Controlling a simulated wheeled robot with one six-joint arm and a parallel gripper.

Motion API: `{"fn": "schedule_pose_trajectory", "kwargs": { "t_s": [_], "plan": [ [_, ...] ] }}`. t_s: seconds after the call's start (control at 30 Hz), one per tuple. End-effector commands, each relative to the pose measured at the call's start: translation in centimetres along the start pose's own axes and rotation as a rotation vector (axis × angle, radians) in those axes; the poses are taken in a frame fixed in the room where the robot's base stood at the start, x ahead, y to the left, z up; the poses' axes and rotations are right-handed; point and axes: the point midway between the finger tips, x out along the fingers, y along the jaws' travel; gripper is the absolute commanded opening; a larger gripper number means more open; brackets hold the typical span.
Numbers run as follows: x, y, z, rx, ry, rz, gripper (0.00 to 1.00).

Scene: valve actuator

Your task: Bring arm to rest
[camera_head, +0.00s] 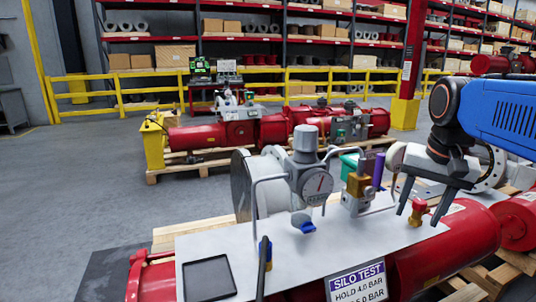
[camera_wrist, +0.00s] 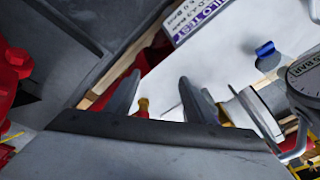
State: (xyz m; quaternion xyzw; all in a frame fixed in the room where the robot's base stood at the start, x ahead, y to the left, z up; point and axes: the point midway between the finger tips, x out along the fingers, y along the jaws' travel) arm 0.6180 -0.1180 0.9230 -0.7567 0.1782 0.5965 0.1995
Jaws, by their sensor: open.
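My gripper (camera_head: 424,208) is open at the right in the head view, its two dark fingers pointing down around the height of a small red and brass valve fitting (camera_head: 418,211). In the head view one finger overlaps the area beside this fitting; I cannot tell whether they touch. In the wrist view my gripper (camera_wrist: 160,98) shows two spread fingers with nothing held between them. My blue arm reaches in from the right edge. A regulator with a round gauge (camera_head: 317,184) stands on the grey panel (camera_head: 350,245), left of the gripper; the gauge also shows in the wrist view (camera_wrist: 308,78).
A blue knob (camera_head: 307,227) sits below the regulator. A "SILO TEST" sign (camera_head: 357,284) hangs at the panel's front. Red actuator cylinders (camera_head: 450,250) lie under the panel. A second red actuator (camera_head: 230,134) on a pallet and a yellow railing (camera_head: 150,86) stand behind. Open floor lies left.

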Motion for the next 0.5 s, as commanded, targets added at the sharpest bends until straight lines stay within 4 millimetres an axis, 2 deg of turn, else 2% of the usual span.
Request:
{"fn": "schedule_pose_trajectory", "kwargs": {
  "t_s": [0.03, 0.3, 0.5],
  "plan": [
    [0.9, 0.3, 1.8, -0.046, 0.013, -0.009, 0.49],
    [6.6, 1.9, 10.0, -0.310, 0.096, -0.053, 0.49],
    [10.7, 3.2, 14.6, -0.466, 0.148, -0.073, 0.49]
  ]
}}
